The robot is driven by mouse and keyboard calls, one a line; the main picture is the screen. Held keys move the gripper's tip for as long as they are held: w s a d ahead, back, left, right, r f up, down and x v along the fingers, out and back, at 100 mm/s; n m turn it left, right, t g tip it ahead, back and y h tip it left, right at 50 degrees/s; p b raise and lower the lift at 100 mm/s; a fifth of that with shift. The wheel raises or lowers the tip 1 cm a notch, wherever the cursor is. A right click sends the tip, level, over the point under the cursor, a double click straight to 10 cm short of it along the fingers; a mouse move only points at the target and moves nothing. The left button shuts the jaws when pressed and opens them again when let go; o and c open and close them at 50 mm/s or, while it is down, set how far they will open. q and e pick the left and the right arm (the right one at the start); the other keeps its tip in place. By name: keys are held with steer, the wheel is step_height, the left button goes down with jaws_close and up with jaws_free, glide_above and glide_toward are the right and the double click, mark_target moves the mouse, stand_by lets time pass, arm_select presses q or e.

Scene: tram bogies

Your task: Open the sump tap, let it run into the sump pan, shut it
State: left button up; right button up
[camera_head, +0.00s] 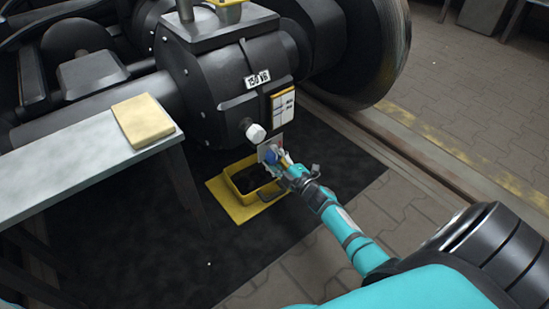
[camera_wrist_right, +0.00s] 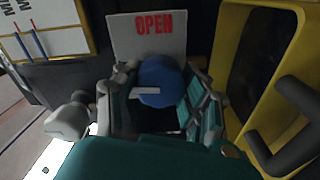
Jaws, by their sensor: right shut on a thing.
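The sump tap is a round blue knob (camera_wrist_right: 162,78) with a white pointer bar, in front of a pale plate (camera_wrist_right: 140,47) reading OPEN in red. The bar points left in the right wrist view. The knob also shows in the head view (camera_head: 270,156), low on the black gear housing. My right gripper (camera_head: 281,164) is shut on the knob, with fingers on both sides in the wrist view (camera_wrist_right: 156,98). The yellow sump pan (camera_head: 232,186), with a dark inside, sits on the floor mat below the tap. No stream is visible. My left gripper is out of view.
A white plug (camera_head: 255,132) and a label with a sight gauge (camera_head: 283,104) are just above the tap. A grey bench (camera_head: 75,172) with a yellow cloth (camera_head: 143,120) stands at the left. A large wheel (camera_head: 370,50) is behind. The dark mat (camera_head: 150,245) is clear in front.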

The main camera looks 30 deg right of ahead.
steer(key=shift+n, duration=0.6)
steer(key=o, duration=1.2)
steer(key=s+d, duration=0.1)
steer(key=s, duration=1.1)
